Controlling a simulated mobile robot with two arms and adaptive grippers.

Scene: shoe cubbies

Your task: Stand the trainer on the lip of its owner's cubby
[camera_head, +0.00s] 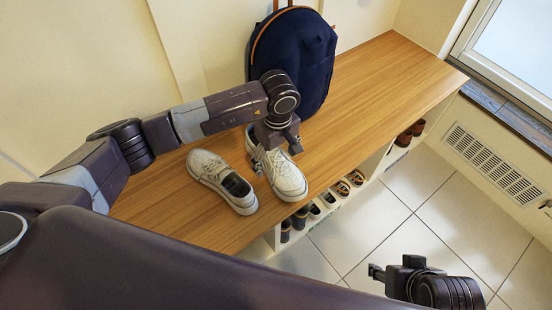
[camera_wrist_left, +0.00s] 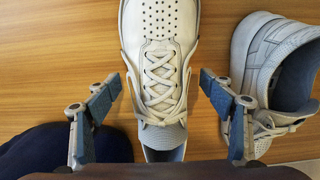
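Two white lace-up trainers lie on the wooden bench top. One trainer (camera_head: 287,180) points its toe at the bench's front edge; it fills the middle of the left wrist view (camera_wrist_left: 162,30). The other trainer (camera_head: 222,178) lies to its left, turned the opposite way; it also shows at the right of the left wrist view (camera_wrist_left: 262,50). My left gripper (camera_head: 276,152) is directly above the first trainer. Its fingers (camera_wrist_left: 163,98) are spread either side of the laces with gaps. My right gripper (camera_head: 392,270) hangs over the floor, apart from the shoes; its opening is unclear.
A navy backpack (camera_head: 300,60) stands on the bench against the wall, close behind my left gripper. Cubbies below the bench front hold brown shoes (camera_head: 404,138), sandals (camera_head: 343,188) and dark shoes (camera_head: 300,218). The bench top (camera_head: 385,75) is clear on the right. The tiled floor (camera_head: 410,185) is open.

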